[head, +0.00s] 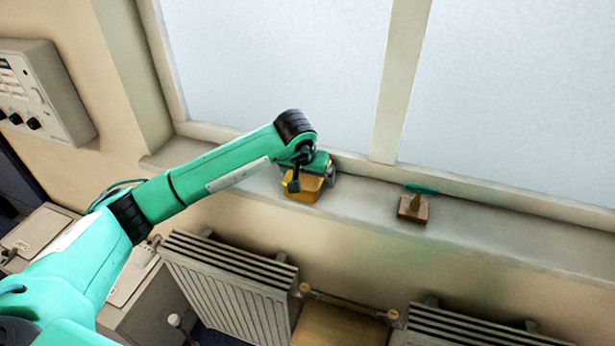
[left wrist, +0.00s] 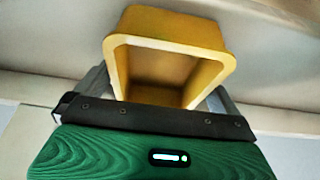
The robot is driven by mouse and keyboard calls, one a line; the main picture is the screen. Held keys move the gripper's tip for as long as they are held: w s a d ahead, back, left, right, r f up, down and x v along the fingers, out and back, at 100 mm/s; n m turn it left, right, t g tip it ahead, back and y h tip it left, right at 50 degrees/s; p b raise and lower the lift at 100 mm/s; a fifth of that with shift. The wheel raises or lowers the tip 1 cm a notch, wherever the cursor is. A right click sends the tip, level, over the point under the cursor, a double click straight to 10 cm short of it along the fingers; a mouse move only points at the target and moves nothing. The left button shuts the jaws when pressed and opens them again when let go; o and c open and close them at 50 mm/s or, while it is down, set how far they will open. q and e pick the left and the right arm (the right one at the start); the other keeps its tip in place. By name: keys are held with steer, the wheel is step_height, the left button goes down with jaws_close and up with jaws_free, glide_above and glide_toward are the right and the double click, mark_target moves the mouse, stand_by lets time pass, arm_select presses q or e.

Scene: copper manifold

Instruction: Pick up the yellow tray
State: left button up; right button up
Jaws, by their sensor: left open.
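The yellow tray (head: 302,189) is on the window sill, just left of the middle in the head view. In the left wrist view the yellow tray (left wrist: 180,28) shows as an open box with thick walls, its hollow side facing the camera. My left gripper (head: 313,178) is at the tray, its fingers on either side of it. In the left wrist view the left gripper (left wrist: 158,98) is open, with a grey finger to each side of the tray. Whether the fingers touch the tray cannot be told. Part of the tray is hidden behind the gripper. My right gripper is not in view.
A small brown block with a green-topped handle (head: 413,206) stands on the sill (head: 480,235) to the right, with bare sill between. The window (head: 290,60) rises behind. Radiators (head: 225,285) and a pipe (head: 345,302) are below. A grey wall box (head: 45,95) is at the left.

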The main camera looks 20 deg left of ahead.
arm_select(q)
steer(key=c, duration=1)
